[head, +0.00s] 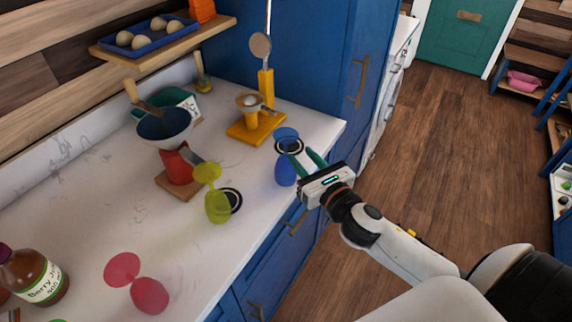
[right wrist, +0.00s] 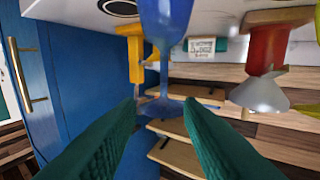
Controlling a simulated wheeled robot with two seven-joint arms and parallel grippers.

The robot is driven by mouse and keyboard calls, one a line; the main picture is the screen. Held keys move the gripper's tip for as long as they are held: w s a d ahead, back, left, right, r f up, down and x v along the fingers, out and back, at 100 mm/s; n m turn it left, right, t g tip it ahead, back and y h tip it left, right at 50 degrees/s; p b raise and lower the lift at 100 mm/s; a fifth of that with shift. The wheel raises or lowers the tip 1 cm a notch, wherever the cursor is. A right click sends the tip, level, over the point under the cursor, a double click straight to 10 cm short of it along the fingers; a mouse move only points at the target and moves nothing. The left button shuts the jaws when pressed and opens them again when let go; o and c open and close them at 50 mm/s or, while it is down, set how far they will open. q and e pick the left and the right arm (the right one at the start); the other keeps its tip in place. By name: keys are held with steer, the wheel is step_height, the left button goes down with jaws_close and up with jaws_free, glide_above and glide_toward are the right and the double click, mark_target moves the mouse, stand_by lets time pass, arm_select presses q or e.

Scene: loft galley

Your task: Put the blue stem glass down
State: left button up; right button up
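The blue stem glass (head: 286,171) is upside down by the counter's front edge, bowl low and foot up. Its rim appears to be on the counter, though the contact is not clear. It also shows in the right wrist view (right wrist: 166,22), with its stem and foot in line with the gap between my fingers. My right gripper (head: 299,152) is open, its green fingers (right wrist: 163,103) spread apart with visible gaps beside the stem. A black ring marking (head: 289,146) lies on the counter just behind the glass. My left gripper is not in view.
A yellow-green glass (head: 217,207) and a red glass (head: 149,295) also stand inverted on the counter (head: 95,195). A yellow stand (head: 257,128) is behind the blue glass. A red stand with a bowl (head: 178,164) is left. Counter between the yellow-green and red glasses is clear.

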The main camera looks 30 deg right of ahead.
mark_target(282, 136)
steer(key=w+p, duration=0.1)
steer(key=w, duration=0.4)
steer(key=shift+a+r, duration=0.1)
steer(key=w, duration=0.1)
steer(key=w+p, duration=0.1)
steer(key=w, duration=0.2)
steer(key=shift+w+a+p, duration=0.3)
steer(key=shift+p, duration=0.1)
steer(key=shift+s, duration=0.15)
steer(key=shift+c, duration=1.3)
jaws_close()
